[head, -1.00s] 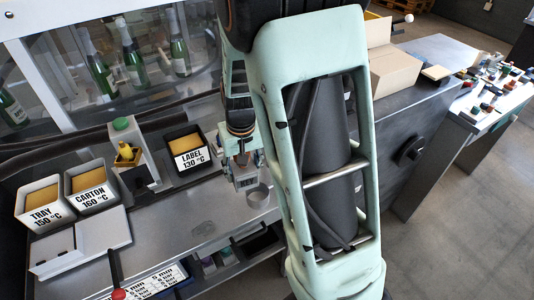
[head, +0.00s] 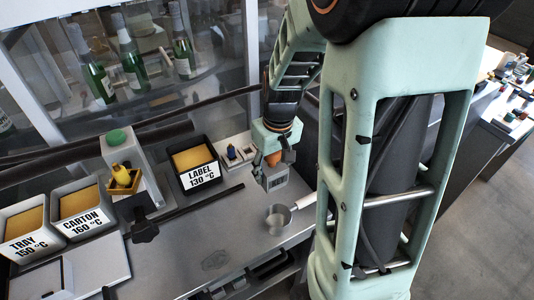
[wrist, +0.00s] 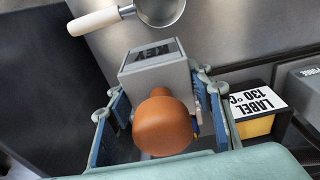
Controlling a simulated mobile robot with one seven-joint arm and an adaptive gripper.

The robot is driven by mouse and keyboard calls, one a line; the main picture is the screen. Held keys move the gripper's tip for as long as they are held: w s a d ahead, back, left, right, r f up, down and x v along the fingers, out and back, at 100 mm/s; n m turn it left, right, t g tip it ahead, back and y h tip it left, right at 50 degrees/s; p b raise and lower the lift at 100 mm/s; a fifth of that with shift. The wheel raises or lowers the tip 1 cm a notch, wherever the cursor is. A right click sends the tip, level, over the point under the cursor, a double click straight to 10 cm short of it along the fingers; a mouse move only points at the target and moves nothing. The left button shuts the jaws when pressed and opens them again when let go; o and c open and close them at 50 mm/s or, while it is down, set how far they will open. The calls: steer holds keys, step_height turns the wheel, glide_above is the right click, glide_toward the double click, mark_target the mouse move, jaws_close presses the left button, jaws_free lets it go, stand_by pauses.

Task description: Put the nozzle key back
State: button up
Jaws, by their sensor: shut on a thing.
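My gripper (head: 270,160) is shut on a grey block with a round orange-brown knob. In the wrist view my gripper (wrist: 163,112) has one blue-and-mint finger on each side of this grey block (wrist: 155,62); the knob faces the camera and a dark label marks the block. In the head view the block (head: 275,180) hangs above the bench, behind the small metal pan. I cannot tell whether this held thing is the nozzle key, and I make out no other clear nozzle key. The fingers' contact faces are mostly hidden.
A metal pan (head: 278,217) with a pale handle stands on the bench in front. A white holder (head: 248,153) with a small blue item stands left of my gripper, beside the LABEL bin (head: 211,183). CARTON (head: 91,237) and TRAY (head: 40,256) bins stand further left. Bare bench lies left of the pan.

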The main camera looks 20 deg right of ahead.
steer(key=w+d+f+b, duration=0.1)
steer(key=w+f, duration=0.1)
steer(key=w+d+f+b, duration=0.1)
steer(key=w+d+f, duration=0.1)
steer(key=w+d+f+b, duration=0.1)
steer(key=w+f+b, duration=0.1)
steer(key=f, duration=0.1)
steer(key=shift+w+d, duration=0.15)
steer(key=shift+d, duration=0.25)
steer(key=shift+w+d+f+b, duration=0.15)
steer(key=shift+f+b, duration=0.45)
steer(key=shift+f, duration=0.3)
steer(key=shift+w+d+f+b, duration=0.1)
steer(key=shift+f+b, duration=0.45)
steer(key=shift+f, duration=0.3)
steer(key=shift+f, duration=0.15)
steer(key=o, duration=1.4)
steer(key=shift+a, duration=0.1)
steer(key=shift+r, duration=0.45)
steer(key=r, duration=0.3)
steer(key=s+r, duration=0.1)
steer(key=r, duration=0.7)
steer(key=shift+s+r, duration=0.15)
steer(key=shift+s, duration=0.1)
